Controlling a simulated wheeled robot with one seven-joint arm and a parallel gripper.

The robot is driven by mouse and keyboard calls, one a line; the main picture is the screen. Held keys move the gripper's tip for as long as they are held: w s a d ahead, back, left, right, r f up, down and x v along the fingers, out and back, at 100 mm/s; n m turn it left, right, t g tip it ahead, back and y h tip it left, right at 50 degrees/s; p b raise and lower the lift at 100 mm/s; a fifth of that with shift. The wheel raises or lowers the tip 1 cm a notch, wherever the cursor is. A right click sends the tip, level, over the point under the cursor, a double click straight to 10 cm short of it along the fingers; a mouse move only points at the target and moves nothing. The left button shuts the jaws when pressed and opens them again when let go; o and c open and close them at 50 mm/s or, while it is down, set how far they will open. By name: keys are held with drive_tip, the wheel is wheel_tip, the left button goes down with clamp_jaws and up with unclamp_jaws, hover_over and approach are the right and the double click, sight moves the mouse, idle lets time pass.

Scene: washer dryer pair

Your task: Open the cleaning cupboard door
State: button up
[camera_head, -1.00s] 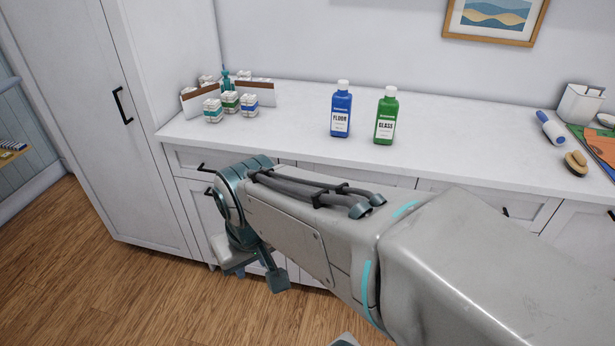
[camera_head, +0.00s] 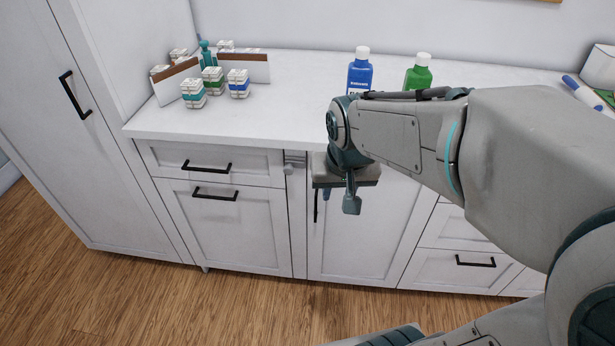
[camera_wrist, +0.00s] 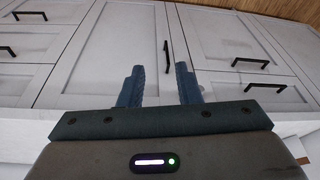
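A low white cupboard door (camera_head: 368,225) stands below the counter, closed, with an upright black bar handle (camera_head: 316,206) near its left edge. In the wrist view, the door (camera_wrist: 118,48) and its handle (camera_wrist: 167,56) appear inverted, with the floor at the top. My gripper (camera_head: 350,192) is in front of the door's upper part, below the counter edge. In the wrist view my gripper (camera_wrist: 158,78) has its two fingers apart and nothing between them. The handle lies beyond the fingertips, between them in the picture, and apparently untouched. My wrist hides the door's upper part in the head view.
A tall cabinet (camera_head: 75,120) stands closed at left. Two closed fronts with bar handles (camera_head: 213,195) and a small grey fitting (camera_head: 294,161) lie left of the door; drawers (camera_head: 470,262) lie right. Bottles (camera_head: 360,75) and small boxes (camera_head: 192,93) stand on the counter (camera_head: 290,110).

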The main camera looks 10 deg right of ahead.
drive_tip(key=m+t+h+b, duration=0.1)
drive_tip(key=m+b, duration=0.1)
drive_tip(key=b, duration=0.8)
approach(316, 206)
drive_tip(key=b+x, duration=0.2)
drive_tip(key=x, duration=0.9)
drive_tip(key=shift+w+r, duration=0.1)
clamp_jaws()
